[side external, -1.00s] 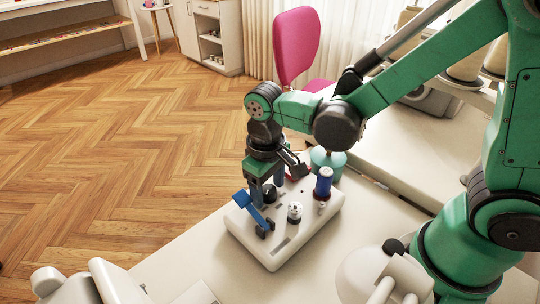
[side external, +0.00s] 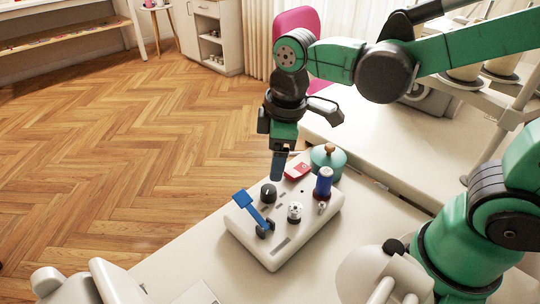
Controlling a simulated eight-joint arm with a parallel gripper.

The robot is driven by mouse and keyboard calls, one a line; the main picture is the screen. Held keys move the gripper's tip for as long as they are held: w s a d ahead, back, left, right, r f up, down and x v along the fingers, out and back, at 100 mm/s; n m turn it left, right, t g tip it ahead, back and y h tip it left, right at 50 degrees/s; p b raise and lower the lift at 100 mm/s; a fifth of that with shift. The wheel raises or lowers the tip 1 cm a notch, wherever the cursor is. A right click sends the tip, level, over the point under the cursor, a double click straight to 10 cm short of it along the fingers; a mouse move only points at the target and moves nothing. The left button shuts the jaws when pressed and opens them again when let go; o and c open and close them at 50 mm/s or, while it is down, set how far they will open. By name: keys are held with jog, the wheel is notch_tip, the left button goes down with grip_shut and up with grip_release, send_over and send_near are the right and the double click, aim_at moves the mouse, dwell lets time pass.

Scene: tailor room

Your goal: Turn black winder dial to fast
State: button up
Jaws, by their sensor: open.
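The black winder dial (side external: 268,190) stands on the top of the white winder box (side external: 245,245), near its far left edge, and a light mark shows on it. Its setting labels are too small to read. My gripper (side external: 278,176) points down above and slightly right of the dial, apart from it. It is open with nothing seen between its fingers.
A teal lidded pot (side external: 327,160) and a red-and-white item (side external: 298,168) stand behind.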

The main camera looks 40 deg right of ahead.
jog(key=s+d+r+m+t, duration=0.1)
jog(key=d+r+m+t, duration=0.1)
jog(key=d+m+t, duration=0.3)
jog(key=d+m, duration=0.1)
jog(key=m, duration=0.3)
jog(key=shift+s+r+t, duration=0.25)
jog(key=shift+s+t, duration=0.05)
jog(key=shift+c, duration=0.2)
dwell(0.9)
